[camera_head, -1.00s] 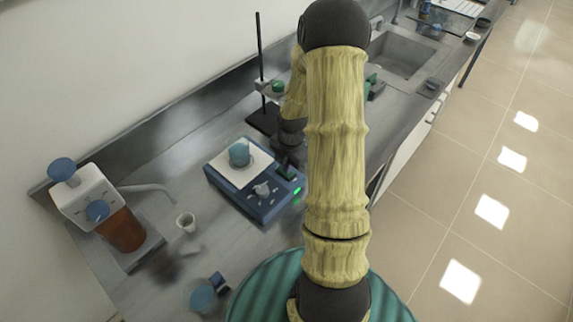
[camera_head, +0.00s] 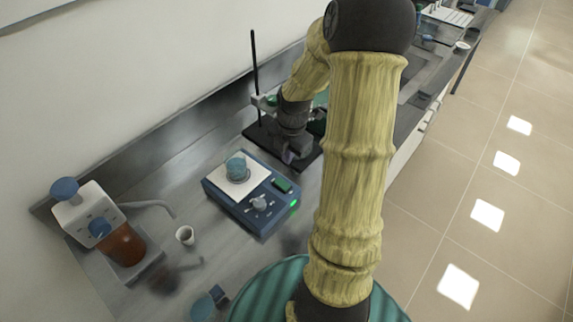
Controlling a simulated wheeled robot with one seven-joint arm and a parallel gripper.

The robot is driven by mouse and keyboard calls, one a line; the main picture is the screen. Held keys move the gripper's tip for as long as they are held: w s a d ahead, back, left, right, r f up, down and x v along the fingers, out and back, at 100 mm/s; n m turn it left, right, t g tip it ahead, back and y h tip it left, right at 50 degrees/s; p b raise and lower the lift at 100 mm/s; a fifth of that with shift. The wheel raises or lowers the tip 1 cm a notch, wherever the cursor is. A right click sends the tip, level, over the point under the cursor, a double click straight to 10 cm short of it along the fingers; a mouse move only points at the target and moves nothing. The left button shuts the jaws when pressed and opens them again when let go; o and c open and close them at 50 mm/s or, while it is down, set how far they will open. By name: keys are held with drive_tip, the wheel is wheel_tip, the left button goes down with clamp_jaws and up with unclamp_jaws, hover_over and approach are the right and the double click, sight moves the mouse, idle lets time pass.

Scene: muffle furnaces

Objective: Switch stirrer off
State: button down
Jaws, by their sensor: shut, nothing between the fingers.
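The stirrer is a blue box (camera_head: 233,218) with a white top plate, on the grey bench left of my arm. A small blue-green vessel (camera_head: 237,168) stands on its plate. A grey knob (camera_head: 259,203) and a dark green display (camera_head: 282,185) are on its front panel, and a green light (camera_head: 294,202) glows at its front right corner. My gripper (camera_head: 288,158) is beyond the stirrer to the upper right, above the bench and apart from it. It is shut and empty, small and dark in the picture.
A black stand (camera_head: 255,75) with a rod is behind my gripper. A dispenser with a brown bottle (camera_head: 122,246) and a small white cup (camera_head: 185,235) stand to the left. A blue-capped item (camera_head: 203,307) is at the lower left. Bare bench lies in front of the stirrer.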

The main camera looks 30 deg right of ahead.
sight(279, 181)
drive_tip(key=shift+w+r, duration=0.1)
drive_tip(key=shift+r, duration=0.6)
drive_tip(key=shift+s, duration=0.2)
drive_tip(key=b, duration=0.6)
drive_tip(key=w+b, duration=0.1)
drive_tip(key=b, duration=0.4)
drive_tip(key=shift+w+a+r+b, duration=0.1)
drive_tip(key=shift+w+a+b, duration=0.15)
drive_tip(key=shift+b, duration=0.15)
drive_tip(key=shift+s, duration=0.1)
drive_tip(key=f, duration=0.4)
drive_tip(key=w+f, duration=0.1)
drive_tip(key=f, duration=0.4)
drive_tip(key=w+f, duration=0.1)
drive_tip(key=f, duration=0.4)
drive_tip(key=shift+a+b, duration=0.3)
